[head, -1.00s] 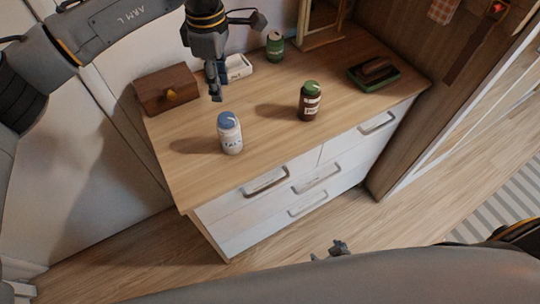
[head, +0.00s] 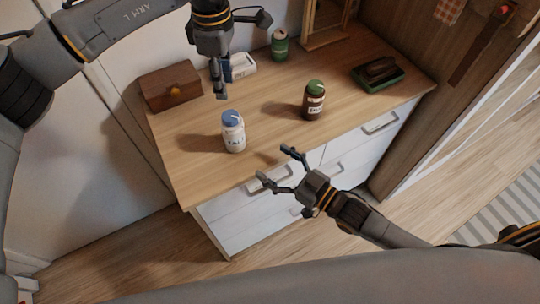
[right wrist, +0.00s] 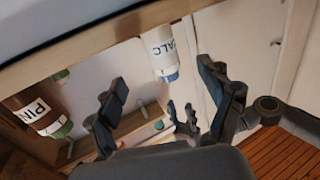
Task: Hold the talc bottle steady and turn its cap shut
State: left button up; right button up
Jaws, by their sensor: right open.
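The white talc bottle (head: 234,137) with a blue cap (head: 230,118) stands upright on the dresser top near its front left. In the right wrist view the talc bottle (right wrist: 159,45) appears upside down, cap downward in the picture. My left gripper (head: 221,92) hangs behind the bottle, apart from it. In the right wrist view its two fingers (right wrist: 181,108) show apart with nothing between them. My right gripper (head: 274,165) is open and empty at the dresser's front edge, to the right and front of the bottle. Its spread fingers frame the right wrist view (right wrist: 165,85).
A brown bottle with a green cap (head: 314,104) stands to the right of the talc. A wooden box (head: 170,88), white tray (head: 243,66), green can (head: 279,45) and green tray with a dark brush (head: 372,82) sit farther back. Drawer handles (head: 380,123) stick out in front.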

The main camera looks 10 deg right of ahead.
aim_at(242, 140)
jog(key=shift+w+a+r, duration=0.15)
jog(key=shift+w+a, duration=0.05)
jog(key=shift+w, duration=0.2)
jog(key=x, duration=1.3)
jog(key=shift+a, duration=0.1)
